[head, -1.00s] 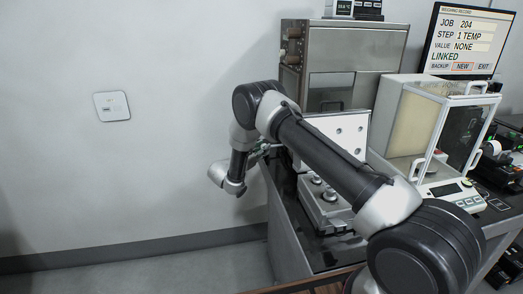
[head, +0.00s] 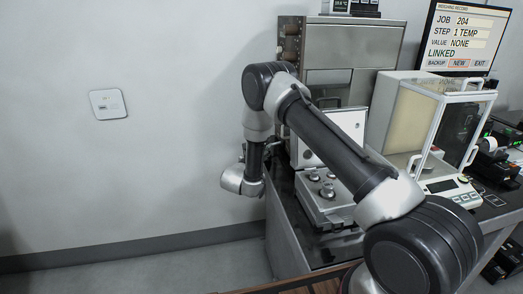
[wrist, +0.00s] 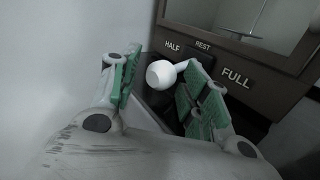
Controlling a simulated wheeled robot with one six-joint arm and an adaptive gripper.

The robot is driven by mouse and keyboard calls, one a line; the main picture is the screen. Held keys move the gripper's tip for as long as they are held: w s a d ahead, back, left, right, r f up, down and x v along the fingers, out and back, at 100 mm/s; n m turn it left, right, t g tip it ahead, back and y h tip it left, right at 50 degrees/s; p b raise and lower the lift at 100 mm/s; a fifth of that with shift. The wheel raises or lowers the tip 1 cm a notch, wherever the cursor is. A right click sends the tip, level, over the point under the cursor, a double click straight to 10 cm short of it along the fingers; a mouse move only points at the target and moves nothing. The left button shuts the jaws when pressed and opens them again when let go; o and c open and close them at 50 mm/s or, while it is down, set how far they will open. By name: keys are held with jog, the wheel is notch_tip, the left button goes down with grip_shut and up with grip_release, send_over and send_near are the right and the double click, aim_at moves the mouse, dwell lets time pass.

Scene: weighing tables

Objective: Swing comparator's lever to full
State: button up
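In the wrist view, the lever's white round knob (wrist: 160,74) stands in front of a dark panel, with its short white neck running right toward the right finger. The panel carries the labels HALF (wrist: 172,46), REST (wrist: 203,44) and FULL (wrist: 237,78). The knob is below HALF and REST, left of FULL. My gripper (wrist: 161,57) is open, its green-padded fingers on either side of the knob. The right finger is close to the neck; I cannot tell if it touches. In the head view my arm hides the lever and gripper, beside the steel cabinet (head: 352,47).
A glass-doored balance case (head: 408,115) stands on the dark table to the right, below a monitor (head: 466,38). A grey block with round knobs (head: 322,196) sits at the table's left edge. A pale wall is close on the left; the floor by it is clear.

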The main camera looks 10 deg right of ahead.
jog(key=v, duration=1.2)
